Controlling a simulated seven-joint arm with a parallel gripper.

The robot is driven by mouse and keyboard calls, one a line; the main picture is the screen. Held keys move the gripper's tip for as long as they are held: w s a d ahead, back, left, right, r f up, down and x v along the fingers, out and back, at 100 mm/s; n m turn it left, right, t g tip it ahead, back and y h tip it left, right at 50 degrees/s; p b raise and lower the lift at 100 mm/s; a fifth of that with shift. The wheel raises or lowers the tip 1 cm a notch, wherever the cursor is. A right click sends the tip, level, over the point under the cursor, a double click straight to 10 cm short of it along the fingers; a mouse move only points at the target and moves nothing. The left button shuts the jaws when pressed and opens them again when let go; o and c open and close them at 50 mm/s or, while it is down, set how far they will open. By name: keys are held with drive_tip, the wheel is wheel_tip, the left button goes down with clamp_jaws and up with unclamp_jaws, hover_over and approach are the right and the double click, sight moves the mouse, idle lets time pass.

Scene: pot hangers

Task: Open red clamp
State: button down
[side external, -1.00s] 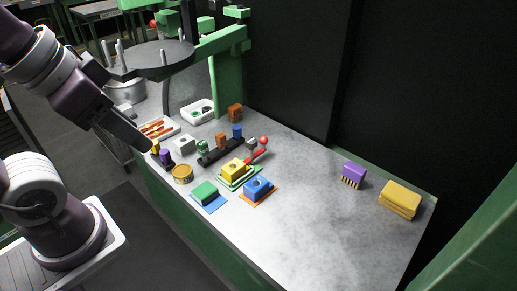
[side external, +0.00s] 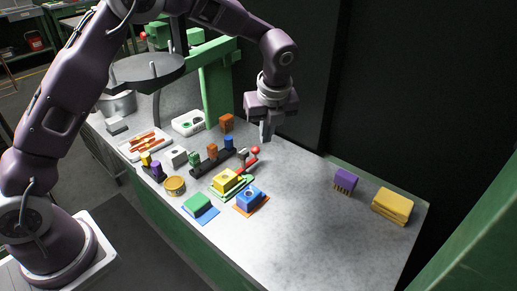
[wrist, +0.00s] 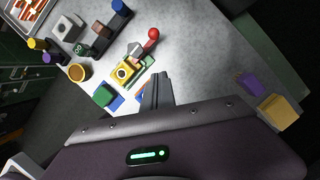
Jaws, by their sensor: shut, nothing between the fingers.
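The red clamp (side external: 248,163) has a red lever ending in a red ball. It stands on the table beside a yellow block (side external: 227,180) on a green base. In the wrist view the red ball (wrist: 153,34) shows up and left of my fingers, at the end of the lever, near the yellow block (wrist: 124,72). My gripper (side external: 265,139) is shut and empty. It points down, above and just right of the red ball in the side view. In the wrist view my gripper (wrist: 158,76) shows as two closed fingers, apart from the clamp.
A blue block (side external: 249,196) on an orange plate and a green block (side external: 197,202) on a blue plate stand in front. A dark rack (side external: 213,160) holds several small blocks. A purple brush (side external: 345,180) and yellow sponges (side external: 392,206) lie right. The table between is clear.

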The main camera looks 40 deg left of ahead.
drive_tip(key=x, duration=0.3)
drive_tip(key=a+x, duration=0.1)
drive_tip(key=x, duration=0.3)
drive_tip(key=w+a+x, duration=0.1)
drive_tip(key=x, duration=0.3)
drive_tip(key=shift+w+a+r, duration=0.1)
drive_tip(key=shift+a+r, duration=0.05)
drive_tip(key=shift+r, duration=0.05)
drive_tip(key=shift+w+a, duration=0.3)
drive_tip(key=shift+a, duration=0.1)
